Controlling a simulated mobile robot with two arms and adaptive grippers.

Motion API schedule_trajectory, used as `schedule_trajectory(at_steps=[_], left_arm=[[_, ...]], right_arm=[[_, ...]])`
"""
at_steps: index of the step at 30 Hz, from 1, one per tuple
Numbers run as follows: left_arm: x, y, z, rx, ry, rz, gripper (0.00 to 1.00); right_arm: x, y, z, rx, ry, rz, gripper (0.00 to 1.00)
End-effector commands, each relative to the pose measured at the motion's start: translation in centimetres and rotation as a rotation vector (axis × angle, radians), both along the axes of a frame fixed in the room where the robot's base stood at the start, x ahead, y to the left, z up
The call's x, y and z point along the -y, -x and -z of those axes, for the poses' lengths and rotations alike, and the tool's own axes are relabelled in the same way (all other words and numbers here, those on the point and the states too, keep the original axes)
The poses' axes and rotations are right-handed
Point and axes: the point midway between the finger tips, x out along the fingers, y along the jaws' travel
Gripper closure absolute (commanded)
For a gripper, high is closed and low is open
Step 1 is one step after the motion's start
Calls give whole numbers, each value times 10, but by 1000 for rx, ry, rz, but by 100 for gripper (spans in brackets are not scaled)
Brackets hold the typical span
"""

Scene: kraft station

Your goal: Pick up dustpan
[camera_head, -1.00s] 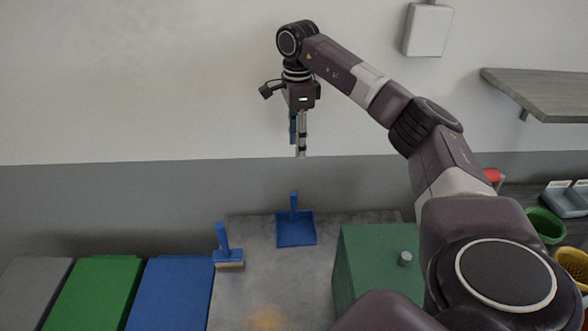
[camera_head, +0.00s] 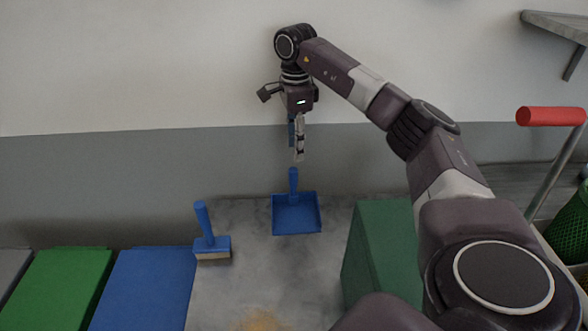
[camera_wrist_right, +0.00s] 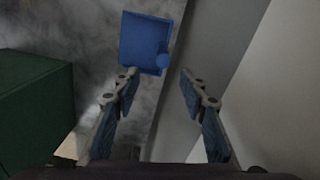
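The blue dustpan (camera_head: 297,218) lies on the grey table near the wall, its handle standing up at the back. In the right wrist view the dustpan (camera_wrist_right: 143,42) is beyond the fingertips, with the round end of its handle toward the gripper. My right gripper (camera_head: 298,155) points down above the dustpan, apart from it. In the right wrist view my right gripper (camera_wrist_right: 157,75) has its fingers spread with nothing between them. My left gripper is not in view.
A blue brush (camera_head: 211,244) stands left of the dustpan. A green box (camera_head: 375,250) is on the right. Blue (camera_head: 145,290) and green (camera_head: 62,290) bins are at the left. A red-handled bar (camera_head: 548,117) is at the far right. The wall is close behind the dustpan.

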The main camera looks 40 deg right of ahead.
Motion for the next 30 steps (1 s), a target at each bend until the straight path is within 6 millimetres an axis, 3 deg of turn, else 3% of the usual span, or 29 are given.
schedule_trajectory(at_steps=[1,5,14,24,30], left_arm=[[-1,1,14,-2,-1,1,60],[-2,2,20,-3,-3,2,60],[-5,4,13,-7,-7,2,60],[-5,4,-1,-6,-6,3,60],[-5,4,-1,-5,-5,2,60]], right_arm=[[0,0,14,1,0,0,60],[0,0,20,1,0,0,60],[0,-1,48,-2,0,0,60],[-1,-8,93,-1,0,0,60],[-1,-8,97,1,0,0,60]])
